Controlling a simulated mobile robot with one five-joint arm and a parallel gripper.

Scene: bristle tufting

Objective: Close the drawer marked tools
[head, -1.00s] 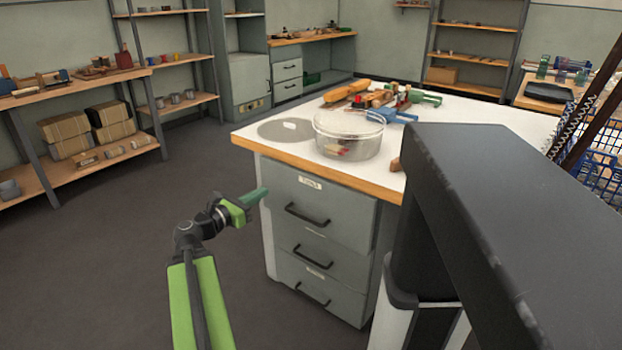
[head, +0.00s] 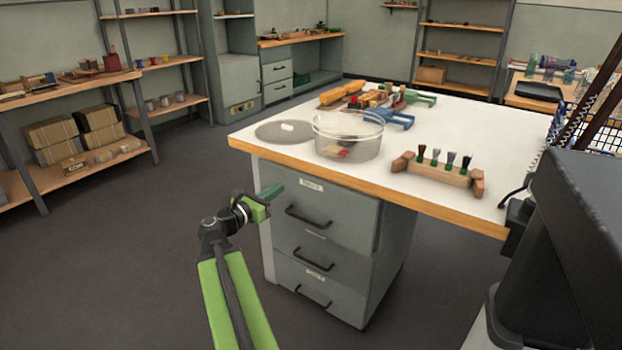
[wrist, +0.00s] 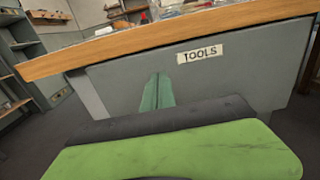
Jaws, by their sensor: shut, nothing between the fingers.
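The drawer marked TOOLS (head: 345,222) is the top drawer of the grey cabinet under the white-topped bench. The front has a black bar handle (head: 307,217). I cannot tell how far the drawer stands out from the cabinet. My gripper (head: 275,191) is shut and empty, its teal fingers pointing at the upper left part of the drawer front. In the wrist view the fingertips (wrist: 158,82) overlap the front, left of and below the label. I cannot tell whether they touch it.
Lower drawers (head: 312,252) sit beneath. The bench top (head: 420,125) overhangs the drawers and holds a clear round tub (head: 348,145), a wooden block with small brushes (head: 438,173) and tools. A shelf with boxes (head: 75,165) stands left. The floor (head: 130,255) to the left is clear.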

